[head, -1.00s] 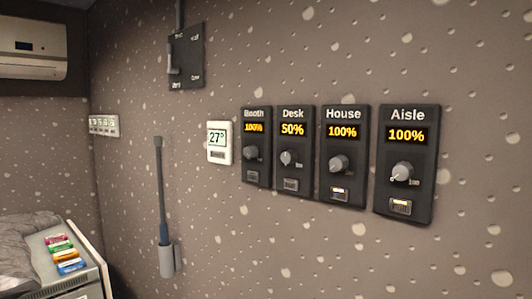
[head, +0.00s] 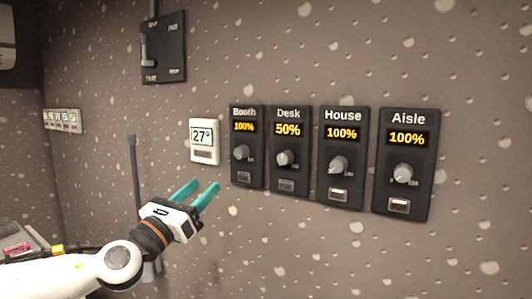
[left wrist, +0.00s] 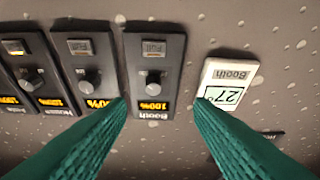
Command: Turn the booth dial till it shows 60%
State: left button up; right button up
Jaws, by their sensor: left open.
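The booth dial (head: 241,153) is a grey knob on a dark wall panel labelled Booth, leftmost in a row. Its display (head: 244,127) reads 100%. In the left wrist view the booth dial (left wrist: 152,88) appears upside down, between and beyond the two fingertips. My left gripper (head: 199,190) has teal fingers, is open and empty, and is below and left of the booth panel, apart from it. Its fingers also frame the left wrist view (left wrist: 160,110). My right gripper is not in view.
Similar panels for Desk (head: 287,150) at 50%, House (head: 342,158) and Aisle (head: 406,163), both at 100%, stand close to the right. A white thermostat (head: 204,142) reading 27° is just left of the booth panel. A switch box (head: 163,47) is higher up.

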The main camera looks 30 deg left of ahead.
aim_at(238, 154)
pick_arm(q)
jog(key=shift+m, duration=0.3)
jog(key=p+x, duration=0.2)
jog(key=x, duration=0.1)
jog(key=p+x, duration=0.2)
jog(key=x, duration=0.2)
jog(key=d+r+p+x, duration=0.1)
jog(key=p+x, duration=0.1)
jog(key=x, duration=0.2)
jog(key=shift+s, duration=0.25)
jog(key=shift+w+r, duration=0.1)
jog(key=shift+w, duration=0.45)
jog(key=shift+c, duration=1)
jog(key=c, duration=0.8)
